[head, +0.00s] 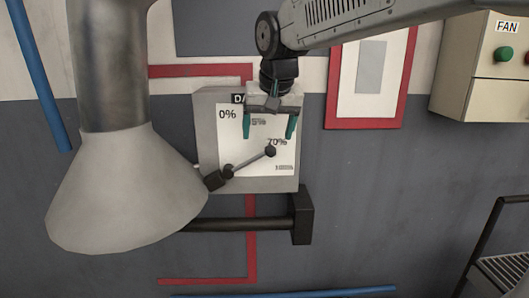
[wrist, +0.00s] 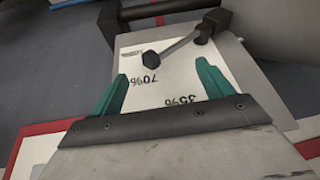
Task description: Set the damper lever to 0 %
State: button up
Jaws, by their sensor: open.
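The damper panel (head: 206,125) is a grey box on the wall with a white scale plate marked 0%, 35% and 70%. The damper lever (head: 248,161) is a thin grey rod with a dark pivot at lower left and a dark knob (head: 270,151) at its upper right end. The knob lies just below the 70% mark. In the wrist view the lever (wrist: 178,46) and its knob (wrist: 151,60) show beyond the fingertips. My gripper (head: 268,137) is open and empty in front of the plate, with teal fingers apart.
A large grey duct with a flared hood (head: 125,195) stands left of the panel, close to the lever's pivot. A dark bar (head: 240,224) runs below the panel. A red-framed board (head: 335,85) and a fan box (head: 480,60) are to the right.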

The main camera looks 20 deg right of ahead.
aim_at(264, 152)
jog(key=x, duration=0.7)
jog(key=shift+w+f, duration=0.25)
jog(key=shift+f, duration=0.05)
jog(key=c, duration=1.3)
